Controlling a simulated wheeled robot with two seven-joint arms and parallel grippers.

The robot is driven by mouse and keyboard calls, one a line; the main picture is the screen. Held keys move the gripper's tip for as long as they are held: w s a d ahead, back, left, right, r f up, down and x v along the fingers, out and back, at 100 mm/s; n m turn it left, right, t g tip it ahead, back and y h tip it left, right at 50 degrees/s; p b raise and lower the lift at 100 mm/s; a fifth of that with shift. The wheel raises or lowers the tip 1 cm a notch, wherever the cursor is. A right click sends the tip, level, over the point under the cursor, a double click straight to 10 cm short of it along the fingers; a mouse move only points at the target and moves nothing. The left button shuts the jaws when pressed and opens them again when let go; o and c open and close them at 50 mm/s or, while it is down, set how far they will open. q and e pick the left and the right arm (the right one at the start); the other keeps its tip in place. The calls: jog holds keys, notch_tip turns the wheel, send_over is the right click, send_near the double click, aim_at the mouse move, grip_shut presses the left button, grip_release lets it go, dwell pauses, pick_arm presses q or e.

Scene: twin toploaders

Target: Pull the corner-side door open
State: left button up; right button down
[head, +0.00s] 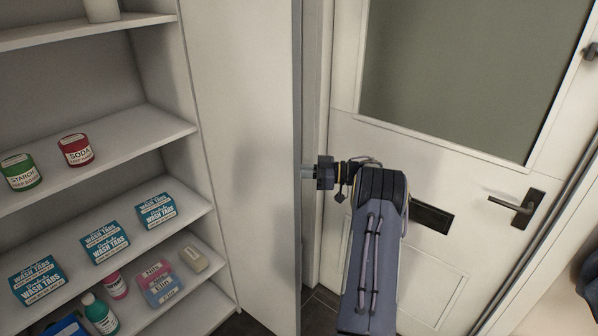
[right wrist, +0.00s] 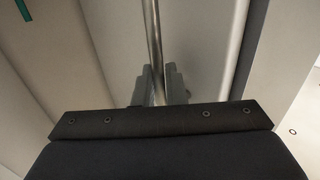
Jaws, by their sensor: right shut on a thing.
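A tall white cabinet door (head: 245,130) stands swung out beside open shelves, with its grey edge toward me. I take it as the corner-side door. My right gripper (head: 309,172) is at the far side of that edge, about halfway up the picture. In the right wrist view, a thin metal bar handle (right wrist: 154,40) runs between the fingers of my right gripper (right wrist: 159,88), which is shut on it. The handle is hidden behind the door in the head view. My left gripper is not in view.
Shelves at left hold a green tin (head: 20,172), a red tin (head: 76,150), several wash-tabs boxes (head: 105,242) and bottles. A white room door (head: 440,150) with a dark lever handle (head: 518,208) stands close behind my right arm.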

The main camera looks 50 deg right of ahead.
jog(key=shift+w+a+r, duration=0.1)
jog(key=shift+w, duration=0.05)
jog(key=c, duration=1.8)
grip_release()
jog(key=shift+c, duration=0.2)
jog(key=shift+o, duration=1)
jog(key=shift+w, duration=0.1)
jog(key=b+v, duration=0.2)
jog(key=v, duration=0.5)
jog(key=shift+s+d, duration=0.25)
jog(key=shift+s, duration=0.1)
